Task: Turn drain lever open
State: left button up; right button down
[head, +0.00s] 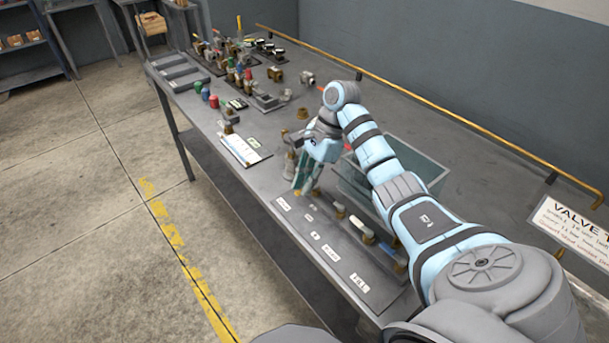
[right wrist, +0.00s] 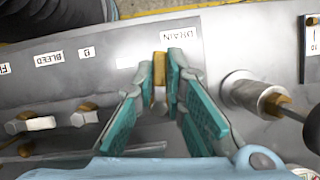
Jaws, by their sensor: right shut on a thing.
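The drain lever (right wrist: 160,72) shows as a brass-yellow piece between my fingertips in the right wrist view, just below the DRAIN label (right wrist: 176,37). My right gripper (right wrist: 161,80) has teal finger pads and is shut on this lever. In the head view the right gripper (head: 302,181) reaches down to the left end of the valve panel (head: 330,240), and the lever is largely hidden behind its fingers. The lever's exact angle is hard to tell. My left gripper is not in view.
Beside the gripper, the wrist view shows a grey pipe fitting (right wrist: 250,92) and a white-handled valve (right wrist: 30,124) by the BLEED label (right wrist: 70,57). A glass tank (head: 420,165) stands behind the panel. Several fittings and colored valves crowd the bench's far end.

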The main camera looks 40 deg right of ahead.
jog(key=shift+s+r+n+g+p, duration=0.15)
jog(key=shift+n+g+p, duration=0.25)
jog(key=shift+n+p, duration=0.45)
jog(key=c, duration=1.7)
grip_release()
jog(key=shift+s, duration=0.1)
jog(key=shift+o, duration=0.2)
